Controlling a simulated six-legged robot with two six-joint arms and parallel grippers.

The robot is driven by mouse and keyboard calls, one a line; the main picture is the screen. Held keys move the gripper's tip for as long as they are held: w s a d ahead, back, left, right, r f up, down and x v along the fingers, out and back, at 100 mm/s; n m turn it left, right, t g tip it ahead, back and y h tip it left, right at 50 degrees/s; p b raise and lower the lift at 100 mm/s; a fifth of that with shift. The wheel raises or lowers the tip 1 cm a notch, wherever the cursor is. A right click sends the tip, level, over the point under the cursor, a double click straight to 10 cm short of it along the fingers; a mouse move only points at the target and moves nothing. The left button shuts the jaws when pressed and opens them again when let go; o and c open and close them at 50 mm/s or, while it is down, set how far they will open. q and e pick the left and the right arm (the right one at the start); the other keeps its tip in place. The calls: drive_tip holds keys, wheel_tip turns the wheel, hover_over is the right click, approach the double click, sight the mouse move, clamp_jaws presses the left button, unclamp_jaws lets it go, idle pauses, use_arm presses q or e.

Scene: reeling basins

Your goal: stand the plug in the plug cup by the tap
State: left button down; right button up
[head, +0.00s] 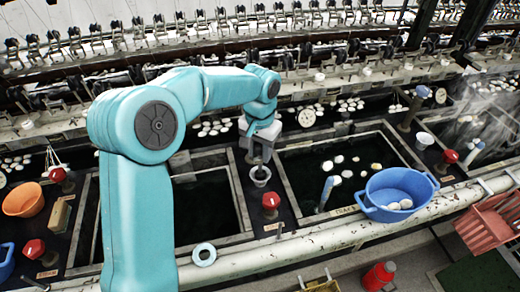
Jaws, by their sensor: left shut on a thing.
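My left gripper (258,157) points down, its dark fingers just over a small grey cup (260,176) on the dark ledge between two basins. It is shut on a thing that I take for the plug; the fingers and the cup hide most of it. I cannot tell whether the plug touches the cup's bottom or stands upright. A tap with a red knob (270,201) is just in front of this cup. A similar cup (424,140) stands by another red-knobbed tap (450,156) to the right. My right gripper is not in view.
The left basin (205,205) holds dark water. The right basin has floating cocoons and a blue upright rod (327,190). A blue tub (398,190) sits on the front rim. A pale ring (204,254), an orange bowl (23,200) and a red crate (488,222) are nearby.

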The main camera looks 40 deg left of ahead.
use_arm(q)
drive_tip(key=shift+f, duration=0.35)
drive_tip(key=c, duration=0.8)
unclamp_jaws()
drive_tip(key=shift+r, duration=0.15)
drive_tip(key=shift+w+r, duration=0.1)
drive_tip(key=shift+r, duration=0.25)
wheel_tip(320, 180, up, 12)
drive_tip(key=shift+f+p, duration=0.1)
drive_tip(key=shift+p, duration=0.4)
